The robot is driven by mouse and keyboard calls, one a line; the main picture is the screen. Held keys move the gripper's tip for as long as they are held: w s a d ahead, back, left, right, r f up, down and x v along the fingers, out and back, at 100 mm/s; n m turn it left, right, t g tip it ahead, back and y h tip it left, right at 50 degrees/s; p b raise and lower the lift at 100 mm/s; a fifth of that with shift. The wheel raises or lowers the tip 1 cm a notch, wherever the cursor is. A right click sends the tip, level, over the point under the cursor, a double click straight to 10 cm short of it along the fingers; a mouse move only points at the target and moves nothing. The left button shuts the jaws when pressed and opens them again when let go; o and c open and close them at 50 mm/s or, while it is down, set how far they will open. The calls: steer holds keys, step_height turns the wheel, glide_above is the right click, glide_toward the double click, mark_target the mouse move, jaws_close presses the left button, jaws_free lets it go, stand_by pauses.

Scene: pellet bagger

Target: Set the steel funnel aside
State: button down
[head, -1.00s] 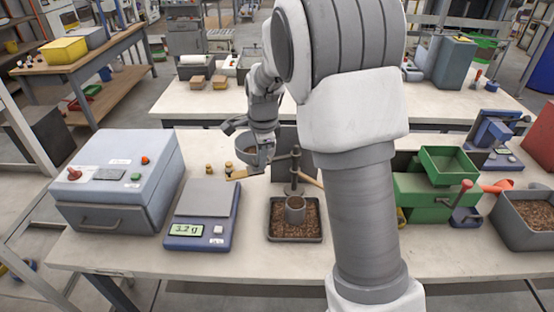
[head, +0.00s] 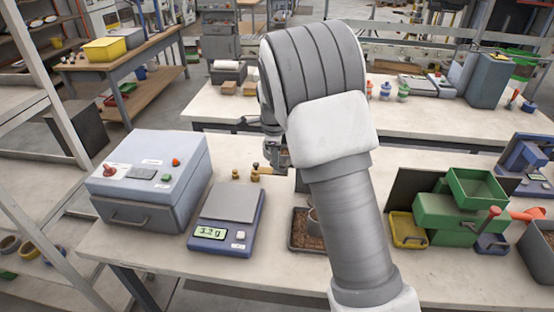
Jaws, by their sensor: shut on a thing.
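My gripper (head: 272,154) is over the far part of the bench, behind the scale, and mostly hidden by my own arm. Only a small grey part of it shows, beside the small brass pieces. The steel funnel cannot be made out now. A grey, round, bowl-like thing, likely the funnel, was at the gripper a second ago and is now hidden behind my arm.
A bench scale (head: 228,216) reads about 3.2 g, with a grey-blue sealer box (head: 150,185) on its left. Small brass weights (head: 245,174) stand behind it. A pellet tray (head: 300,240) is partly hidden by my arm. Bare bench lies in front.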

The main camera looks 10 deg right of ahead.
steer(key=shift+w+r, duration=0.1)
steer(key=shift+w, duration=0.05)
steer(key=c, duration=1.2)
jaws_free()
steer(key=s+a+r, duration=0.1)
steer(key=s+r, duration=0.2)
steer(key=r, duration=1.4)
steer(key=shift+s+b, duration=0.15)
steer(key=shift+b, duration=0.25)
